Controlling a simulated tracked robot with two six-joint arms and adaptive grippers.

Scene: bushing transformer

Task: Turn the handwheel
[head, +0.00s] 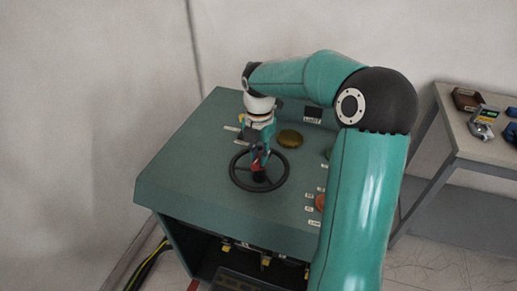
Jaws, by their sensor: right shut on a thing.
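A black handwheel (284,177) lies flat on the top of a green cabinet (185,178). It has a round rim, and a dark hub shows in its middle. My right gripper (259,166) points down at the wheel from above. Its fingers are shut at a small red part (256,165) inside the rim, near the hub. The fingers partly hide what they hold. My left gripper is not in view.
A side table (478,150) with several small items stands at right. Cables (150,262) run along the floor at left.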

